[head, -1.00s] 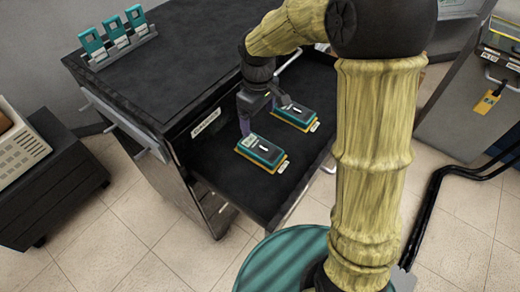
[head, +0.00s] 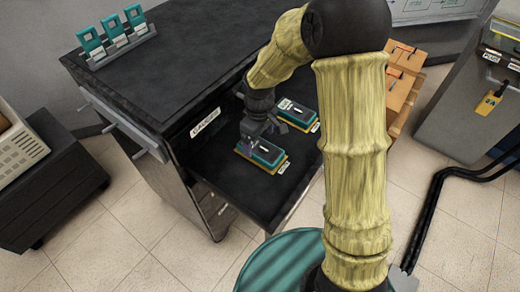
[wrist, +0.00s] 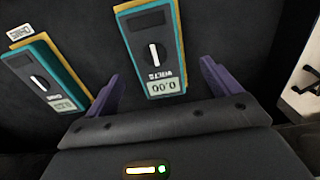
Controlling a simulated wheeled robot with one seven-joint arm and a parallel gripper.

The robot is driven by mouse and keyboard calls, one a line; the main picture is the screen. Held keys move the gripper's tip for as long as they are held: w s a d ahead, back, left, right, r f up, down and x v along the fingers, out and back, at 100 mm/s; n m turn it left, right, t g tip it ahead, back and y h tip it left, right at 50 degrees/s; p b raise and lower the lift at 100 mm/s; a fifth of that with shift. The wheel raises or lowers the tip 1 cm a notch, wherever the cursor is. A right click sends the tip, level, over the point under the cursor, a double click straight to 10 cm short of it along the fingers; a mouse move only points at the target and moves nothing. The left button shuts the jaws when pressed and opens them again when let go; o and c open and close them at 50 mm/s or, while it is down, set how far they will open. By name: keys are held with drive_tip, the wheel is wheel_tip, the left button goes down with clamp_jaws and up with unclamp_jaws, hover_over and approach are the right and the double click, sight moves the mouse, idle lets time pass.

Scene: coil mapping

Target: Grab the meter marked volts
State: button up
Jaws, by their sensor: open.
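The meter marked VOLTS (wrist: 152,50) is teal with an orange-yellow edge, a dial and a display reading 0.00. It appears upside down in the wrist view, roughly centred ahead of my fingers. In the head view it looks to be the nearer meter (head: 266,153) lying flat in the open black drawer. My gripper (wrist: 160,82) is open and empty, its purple fingers to either side of the meter's display end. In the head view my gripper (head: 262,136) is over that end; the height gap is unclear. A second similar meter (wrist: 48,75) lies to the left.
The second meter also shows behind in the drawer (head: 297,112). Several teal devices stand in a rack (head: 116,38) on the black cabinet top (head: 175,65). The drawer's front edge (head: 283,212) borders open floor.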

sight(261, 147)
drive_tip(key=f, duration=0.5)
drive_tip(key=shift+d+b, duration=0.2)
drive_tip(key=shift+b, duration=0.1)
drive_tip(key=shift+w+r, duration=0.1)
drive_tip(key=c, duration=1.3)
drive_tip(key=shift+o, duration=0.2)
wheel_tip(261, 147, up, 10)
drive_tip(key=shift+p, duration=0.75)
